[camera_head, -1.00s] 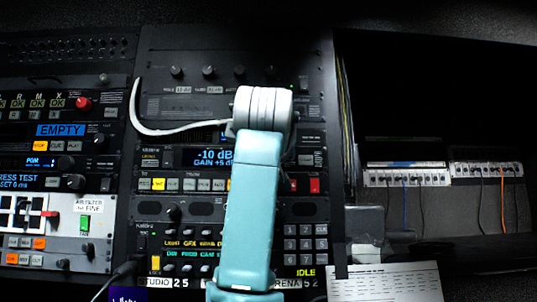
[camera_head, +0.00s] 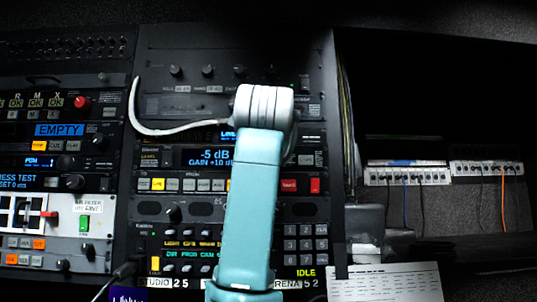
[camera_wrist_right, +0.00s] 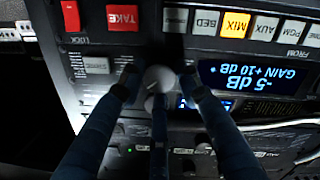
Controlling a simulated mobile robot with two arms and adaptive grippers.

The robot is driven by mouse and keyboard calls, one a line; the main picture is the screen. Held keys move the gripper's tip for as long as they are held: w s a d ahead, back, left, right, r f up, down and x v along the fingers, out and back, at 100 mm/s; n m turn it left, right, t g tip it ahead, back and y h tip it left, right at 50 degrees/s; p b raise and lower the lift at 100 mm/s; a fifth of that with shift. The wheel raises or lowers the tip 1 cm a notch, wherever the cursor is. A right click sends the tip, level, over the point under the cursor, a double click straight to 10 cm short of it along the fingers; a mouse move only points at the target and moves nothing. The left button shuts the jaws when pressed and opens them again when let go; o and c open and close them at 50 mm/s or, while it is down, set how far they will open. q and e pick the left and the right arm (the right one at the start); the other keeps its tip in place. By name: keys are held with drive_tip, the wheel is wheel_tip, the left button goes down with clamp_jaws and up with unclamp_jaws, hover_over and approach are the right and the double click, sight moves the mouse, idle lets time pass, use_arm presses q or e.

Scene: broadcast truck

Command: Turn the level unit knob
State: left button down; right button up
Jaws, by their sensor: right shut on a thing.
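The level unit (camera_head: 150,168) is a black rack panel in the middle of the head view. Its blue display (camera_head: 207,157) reads -5 dB and GAIN +10 dB. The same display (camera_wrist_right: 258,80) shows upside down in the right wrist view. The grey level unit knob (camera_wrist_right: 159,77) stands just beside it. My right gripper (camera_wrist_right: 158,84) has its dark fingers around the knob and is shut on it. In the head view my right arm covers the knob and the gripper's fingers. My left gripper is out of view.
A row of buttons runs along the unit, with a lit MIX button (camera_wrist_right: 235,24) and a red TAKE button (camera_wrist_right: 123,18). A white cable (camera_head: 150,130) loops left of my arm. A keypad panel (camera_head: 305,238) lies below. A patch panel (camera_head: 405,176) stands at the right.

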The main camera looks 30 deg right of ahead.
drive_tip(key=shift+f+m+y+p, duration=0.15)
drive_tip(key=shift+m+p, duration=0.35)
drive_tip(key=shift+m, duration=1.5)
drive_tip(key=shift+m+y+p, duration=0.25)
drive_tip(key=shift+m+p, duration=0.2)
drive_tip(key=shift+m, duration=1.55)
drive_tip(key=o, duration=1.2)
drive_tip(key=shift+c, duration=0.2)
drive_tip(key=v, duration=1.2)
